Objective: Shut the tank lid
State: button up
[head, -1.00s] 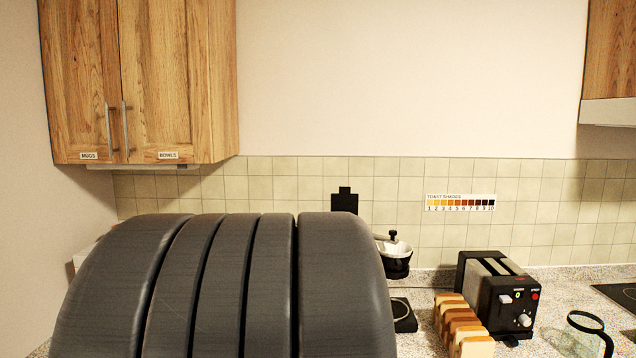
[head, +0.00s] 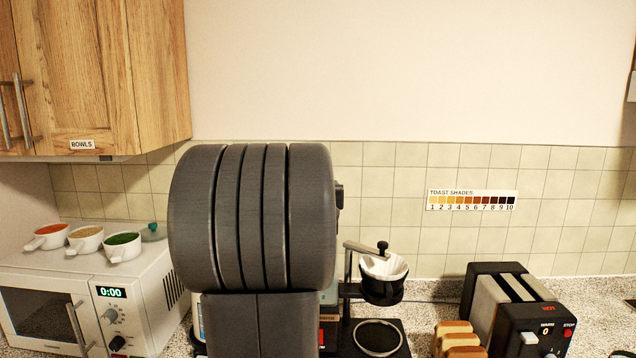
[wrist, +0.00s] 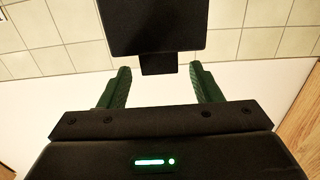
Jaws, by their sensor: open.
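The tank lid (wrist: 155,25) is a dark flat panel with a small tab, seen at the top middle of the wrist view. The tab points into the space between the fingertips of my gripper (wrist: 160,68). The two green fingers are spread apart with nothing held, and I cannot tell whether either touches the tab. In the head view my own arm hides the gripper and nearly all of the lid. The coffee maker (head: 398,340) shows only partly behind my arm, with a black base and a ring on it.
A white filter cone (head: 384,268) sits in a black holder right of my arm. A black toaster (head: 510,320) and bread slices (head: 455,335) stand farther right. A white microwave (head: 130,275) carrying small bowls (head: 85,238) is at left. A cabinet (head: 95,70) hangs above.

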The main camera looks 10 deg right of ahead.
jog(key=shift+w+d, duration=0.2)
jog(key=shift+w, duration=0.8)
jog(key=shift+w+d, duration=0.2)
jog(key=shift+w, duration=0.8)
grip_shut()
